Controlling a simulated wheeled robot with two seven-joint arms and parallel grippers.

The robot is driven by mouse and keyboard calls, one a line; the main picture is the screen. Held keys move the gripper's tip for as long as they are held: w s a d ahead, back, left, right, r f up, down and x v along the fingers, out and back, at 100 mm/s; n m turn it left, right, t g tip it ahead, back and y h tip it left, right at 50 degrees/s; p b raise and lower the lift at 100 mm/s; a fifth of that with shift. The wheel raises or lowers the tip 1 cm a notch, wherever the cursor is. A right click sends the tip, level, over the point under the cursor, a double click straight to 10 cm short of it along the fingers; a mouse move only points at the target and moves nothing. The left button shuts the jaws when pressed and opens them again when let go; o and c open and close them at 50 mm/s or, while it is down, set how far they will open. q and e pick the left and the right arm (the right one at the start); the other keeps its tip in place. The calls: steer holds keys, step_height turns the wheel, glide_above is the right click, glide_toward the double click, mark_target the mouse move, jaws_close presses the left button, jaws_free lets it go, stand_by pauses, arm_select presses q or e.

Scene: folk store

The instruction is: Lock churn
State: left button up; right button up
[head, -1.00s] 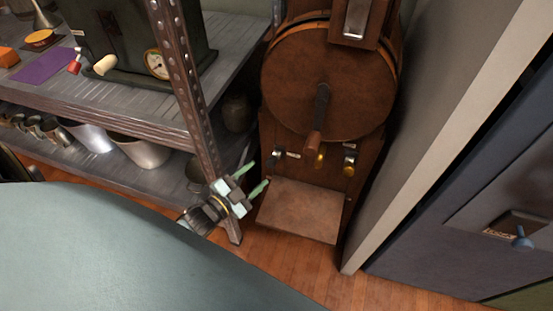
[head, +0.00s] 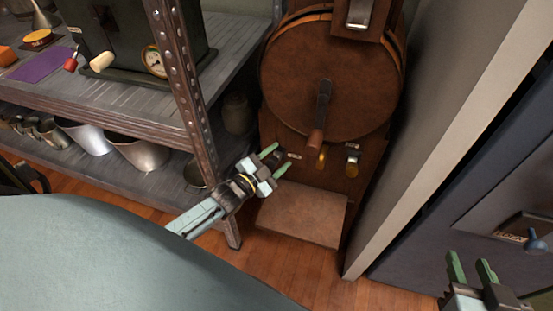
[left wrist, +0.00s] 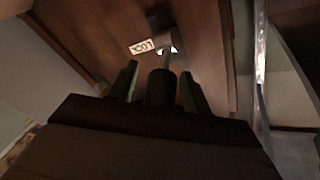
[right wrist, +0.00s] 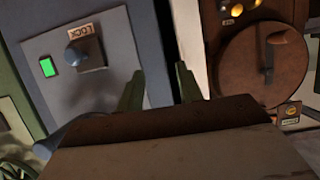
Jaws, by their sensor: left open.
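The churn is a brown wooden cabinet with a round drum (head: 326,82) and a crank handle (head: 316,136). In the left wrist view, that control's dark knob (left wrist: 161,86) stands between my spread fingers, beside a small white label (left wrist: 142,46); contact is unclear. My right gripper (head: 468,260) is open and empty at the lower right, before the blue-grey cabinet.
The blue-grey cabinet has a blue lever (right wrist: 80,54), a LOCK label (right wrist: 82,31) and a green light (right wrist: 47,67). A metal shelf post (head: 190,100) stands close left of the churn. A pale wall edge (head: 420,150) stands right of it.

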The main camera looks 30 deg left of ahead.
arm_select(q)
jaws_close()
stand_by(0.3)
